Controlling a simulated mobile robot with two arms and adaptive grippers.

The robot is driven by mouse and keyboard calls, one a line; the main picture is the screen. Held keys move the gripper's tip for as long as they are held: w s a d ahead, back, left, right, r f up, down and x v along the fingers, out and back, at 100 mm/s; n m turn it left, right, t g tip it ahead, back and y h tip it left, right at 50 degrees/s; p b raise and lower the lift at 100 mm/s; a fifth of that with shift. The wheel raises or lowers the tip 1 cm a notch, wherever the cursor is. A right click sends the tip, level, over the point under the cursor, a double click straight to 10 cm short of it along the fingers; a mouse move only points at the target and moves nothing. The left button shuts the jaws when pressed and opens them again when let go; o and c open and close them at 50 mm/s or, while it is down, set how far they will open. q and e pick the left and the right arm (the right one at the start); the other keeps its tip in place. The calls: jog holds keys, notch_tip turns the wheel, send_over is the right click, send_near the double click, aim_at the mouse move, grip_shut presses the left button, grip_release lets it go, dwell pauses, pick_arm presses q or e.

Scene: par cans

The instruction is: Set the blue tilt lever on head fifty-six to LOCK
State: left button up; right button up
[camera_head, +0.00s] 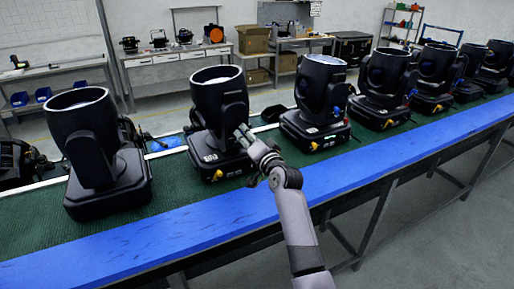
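Several black moving-head lights stand in a row on a green mat (170,188). My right gripper (242,132) reaches up from the bottom right to the side of the second full light from the left (221,105). Its fingertips are at or very near that light's yoke arm; I cannot tell whether they touch. They are too small to show open or shut. White marks on this light's base are too small to read, so I cannot confirm it is head fifty-six. I cannot make out its blue tilt lever. A small blue part (335,111) shows on the light to the right. My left gripper is not in view.
A blue strip (140,243) runs along the bench's front edge. Another large light (92,150) stands to the left, with a dark unit cut off at the left edge. Workbenches (180,56) and cardboard boxes (253,39) are at the back.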

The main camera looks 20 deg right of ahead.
jog(key=s, duration=1)
jog(key=shift+s+d, duration=0.2)
jog(key=shift+s, duration=0.2)
